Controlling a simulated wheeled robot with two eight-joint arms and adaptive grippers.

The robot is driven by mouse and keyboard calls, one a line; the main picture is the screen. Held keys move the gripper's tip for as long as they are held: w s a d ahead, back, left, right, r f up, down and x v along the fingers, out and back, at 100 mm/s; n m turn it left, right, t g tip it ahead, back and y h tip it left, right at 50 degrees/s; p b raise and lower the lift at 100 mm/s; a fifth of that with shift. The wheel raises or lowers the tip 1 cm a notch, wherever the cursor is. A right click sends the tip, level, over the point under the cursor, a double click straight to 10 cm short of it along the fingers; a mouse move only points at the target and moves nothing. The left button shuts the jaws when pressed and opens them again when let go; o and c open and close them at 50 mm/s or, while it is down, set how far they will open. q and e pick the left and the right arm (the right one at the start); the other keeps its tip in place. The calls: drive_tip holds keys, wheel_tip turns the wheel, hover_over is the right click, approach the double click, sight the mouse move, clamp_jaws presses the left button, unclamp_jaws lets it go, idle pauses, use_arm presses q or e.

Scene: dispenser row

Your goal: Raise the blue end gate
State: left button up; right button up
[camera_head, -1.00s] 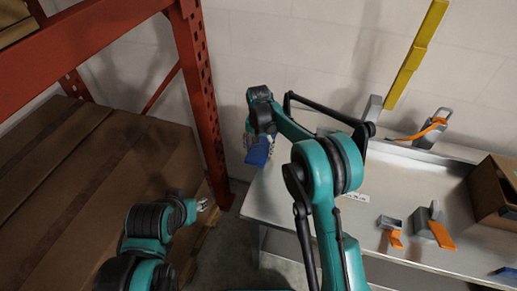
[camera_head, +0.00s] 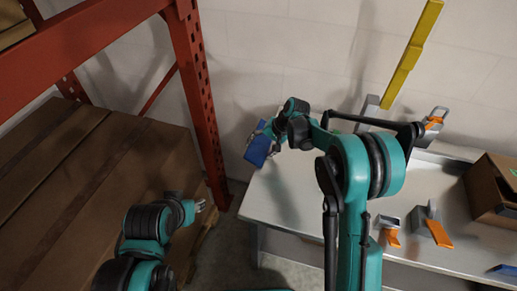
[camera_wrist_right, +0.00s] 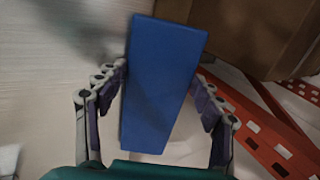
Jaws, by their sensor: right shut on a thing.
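The blue end gate (camera_head: 257,150) is a flat blue plate at the left end of the grey bench. It stands tilted near the wall. My right gripper (camera_head: 268,134) reaches it from the right and is shut on it. In the right wrist view the blue plate (camera_wrist_right: 160,85) fills the middle, with fingers along both of its long sides. How its lower edge meets the bench is hidden. My left gripper (camera_head: 199,206) hangs low at the left, away from the gate, and is too small to read.
The grey bench top (camera_head: 300,205) carries orange-and-grey dispensers (camera_head: 431,228) and a cardboard box (camera_head: 495,190) at the right. A yellow bar (camera_head: 412,55) rises along the wall. An orange rack post (camera_head: 202,95) and brown boxes (camera_head: 95,180) stand at the left.

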drive_tip(key=shift+s+d+y, duration=0.15)
drive_tip(key=shift+d+y, duration=0.05)
drive_tip(key=shift+y, duration=0.4)
drive_tip(key=o, duration=1.7)
